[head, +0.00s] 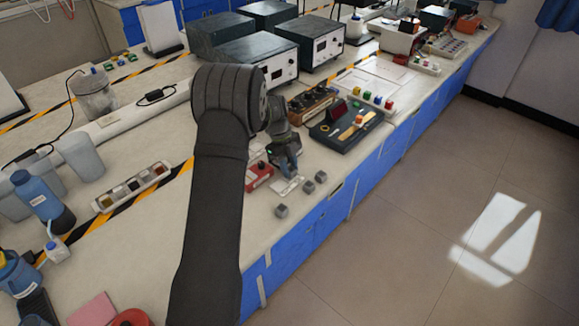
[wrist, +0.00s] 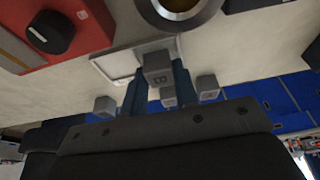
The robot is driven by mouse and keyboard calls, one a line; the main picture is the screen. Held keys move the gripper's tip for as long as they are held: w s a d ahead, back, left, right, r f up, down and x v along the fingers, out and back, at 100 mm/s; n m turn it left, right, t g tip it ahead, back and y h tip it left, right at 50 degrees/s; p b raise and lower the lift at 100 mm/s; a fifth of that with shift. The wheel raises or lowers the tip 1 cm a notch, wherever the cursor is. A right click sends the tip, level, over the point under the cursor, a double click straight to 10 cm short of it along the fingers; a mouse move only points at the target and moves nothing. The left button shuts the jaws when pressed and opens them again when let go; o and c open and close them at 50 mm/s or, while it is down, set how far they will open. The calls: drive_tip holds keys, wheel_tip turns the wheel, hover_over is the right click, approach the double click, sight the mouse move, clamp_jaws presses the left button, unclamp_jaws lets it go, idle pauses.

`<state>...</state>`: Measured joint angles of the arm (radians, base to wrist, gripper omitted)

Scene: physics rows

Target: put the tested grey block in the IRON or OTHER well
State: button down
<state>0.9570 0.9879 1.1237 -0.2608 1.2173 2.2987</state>
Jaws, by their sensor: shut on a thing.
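My gripper (head: 287,170) is low over the bench near its front edge, beside a small red box. In the wrist view its two dark blue fingers (wrist: 160,88) are shut on a grey block (wrist: 158,68) with a dark letter on its face, possibly B. The held block cannot be made out in the head view. A pale flat tray or plate (wrist: 112,66) lies below and beside the block; it also shows in the head view (head: 287,187). Whether block and plate touch is unclear. I cannot read any IRON or OTHER label.
Three loose grey blocks (head: 281,211) (head: 308,187) (head: 321,177) lie near the bench edge. The red box (head: 259,176) has a black knob (wrist: 50,32). A dark board (head: 345,130) stands beyond.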

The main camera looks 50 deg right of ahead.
drive_tip(key=shift+f, duration=0.35)
drive_tip(key=c, duration=0.7)
unclamp_jaws()
drive_tip(key=shift+r, duration=0.1)
drive_tip(key=shift+r, duration=3.9)
drive_tip(key=shift+f, duration=0.1)
drive_tip(key=shift+f, duration=3.9)
drive_tip(key=shift+r, duration=0.1)
